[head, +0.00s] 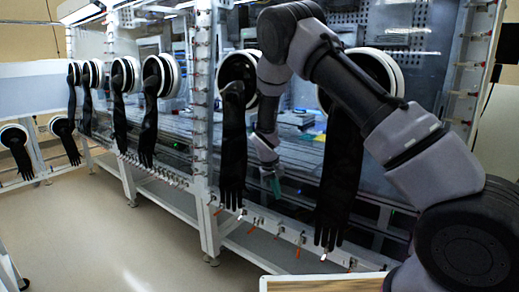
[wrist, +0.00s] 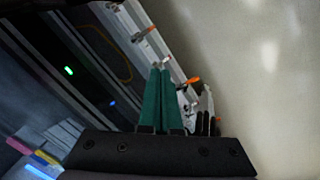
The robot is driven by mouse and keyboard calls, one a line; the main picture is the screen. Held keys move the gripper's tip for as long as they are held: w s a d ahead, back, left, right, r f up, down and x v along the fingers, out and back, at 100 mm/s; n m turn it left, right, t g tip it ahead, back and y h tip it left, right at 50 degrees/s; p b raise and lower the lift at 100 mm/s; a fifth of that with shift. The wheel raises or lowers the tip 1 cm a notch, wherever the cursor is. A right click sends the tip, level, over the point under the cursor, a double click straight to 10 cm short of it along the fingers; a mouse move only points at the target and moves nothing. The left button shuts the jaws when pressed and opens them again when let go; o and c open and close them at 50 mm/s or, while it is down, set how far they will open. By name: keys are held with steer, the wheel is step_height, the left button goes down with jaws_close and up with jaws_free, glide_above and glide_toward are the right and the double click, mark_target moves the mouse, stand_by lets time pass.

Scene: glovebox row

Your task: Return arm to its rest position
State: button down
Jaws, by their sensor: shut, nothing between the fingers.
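My arm reaches in from the right of the head view, bends over at the top and hangs down in front of the glovebox row. My gripper (head: 276,194) is at its lower end, with green fingers pointing down, between two hanging black gloves. In the wrist view my gripper (wrist: 160,70) shows two long green fingers side by side, shut and empty. The glovebox front (head: 300,150) is behind the gripper. Whether the gripper touches the nearby glove is not clear.
Black gloves hang from round ports, the nearest being the left glove (head: 233,150) and the right glove (head: 340,180). A white lower rail (head: 285,228) with orange-handled latches runs below. Open floor (head: 130,240) lies at the lower left. A wood-topped surface (head: 325,284) is at the bottom.

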steer(key=s+d+r+m+y, duration=0.1)
steer(key=s+d+r, duration=0.25)
steer(key=r, duration=0.65)
steer(key=s+d+r+m+t+y, duration=0.15)
steer(key=d+r, duration=0.25)
steer(key=r, duration=0.5)
steer(key=s+d+r+m+y, duration=0.1)
steer(key=s+d+r+m, duration=0.2)
steer(key=r, duration=0.7)
steer(key=s+d+r+t, duration=0.1)
steer(key=s+d+r, duration=0.1)
steer(key=s, duration=0.5)
steer(key=s+d+r+m+t, duration=0.1)
steer(key=s+d+r, duration=0.2)
steer(key=s+r, duration=0.2)
steer(key=s+d+r+t, duration=0.2)
steer(key=s+r, duration=0.2)
steer(key=s, duration=0.6)
steer(key=shift+d+r+y, duration=0.2)
steer(key=shift+d+y, duration=0.2)
steer(key=shift+y, duration=0.05)
